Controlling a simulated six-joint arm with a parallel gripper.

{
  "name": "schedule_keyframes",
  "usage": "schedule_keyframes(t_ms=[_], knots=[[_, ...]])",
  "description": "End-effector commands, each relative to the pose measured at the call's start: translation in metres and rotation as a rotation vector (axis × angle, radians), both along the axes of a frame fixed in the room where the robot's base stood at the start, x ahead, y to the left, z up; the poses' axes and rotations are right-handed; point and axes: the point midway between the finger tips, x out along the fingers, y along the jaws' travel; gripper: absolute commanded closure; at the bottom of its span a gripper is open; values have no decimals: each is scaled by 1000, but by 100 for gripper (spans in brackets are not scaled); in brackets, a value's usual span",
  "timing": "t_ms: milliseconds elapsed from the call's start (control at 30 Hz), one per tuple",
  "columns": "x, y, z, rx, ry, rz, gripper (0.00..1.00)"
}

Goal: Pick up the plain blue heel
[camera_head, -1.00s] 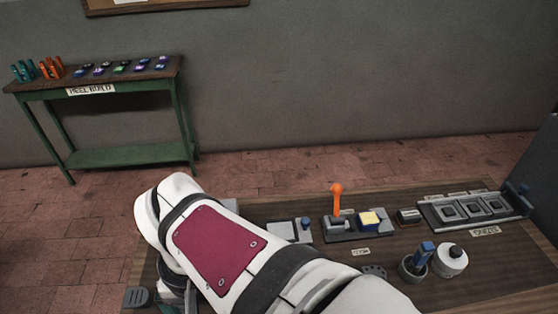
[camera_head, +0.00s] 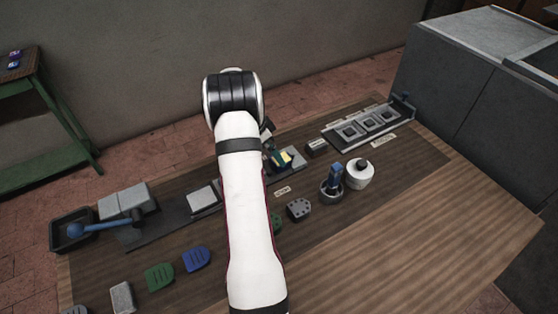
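A blue heel (camera_head: 196,258) lies flat on the wooden bench, left of my arm. It is small here, and I cannot tell for sure whether its face is plain or grooved. A green heel (camera_head: 159,276) with grooves lies just to its left. Another green piece is partly hidden at the right edge of my arm. My white arm stands over the middle of the bench, its dark joint at the back. The blue heel is clear of the arm.
The front-right bench is clear.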

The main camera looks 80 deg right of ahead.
Motion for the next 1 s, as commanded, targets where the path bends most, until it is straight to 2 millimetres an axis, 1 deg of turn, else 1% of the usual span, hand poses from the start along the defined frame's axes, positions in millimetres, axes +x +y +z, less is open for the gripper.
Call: schedule_keyframes(t_ms=[100,233,333,467,500,567,700,767,800,867,900,967,1000], knots=[[-11,-6,-21,3,2,-2,0],[-17,-13,-41,2,1,-1,0],[-18,-14,-45,1,0,0,0],[-18,-14,-45,1,0,0,0],[-18,-14,-45,1,0,1,2],[-18,-14,-45,1,0,1,13],[-18,-14,-45,1,0,1,38],[-18,-14,-45,1,0,1,49],[-18,-14,-45,1,0,1,56],[-18,-14,-45,1,0,1,67],[-18,-14,-45,1,0,1,74],[-17,-14,-45,1,0,1,85],[-17,-14,-45,1,0,1,92]])
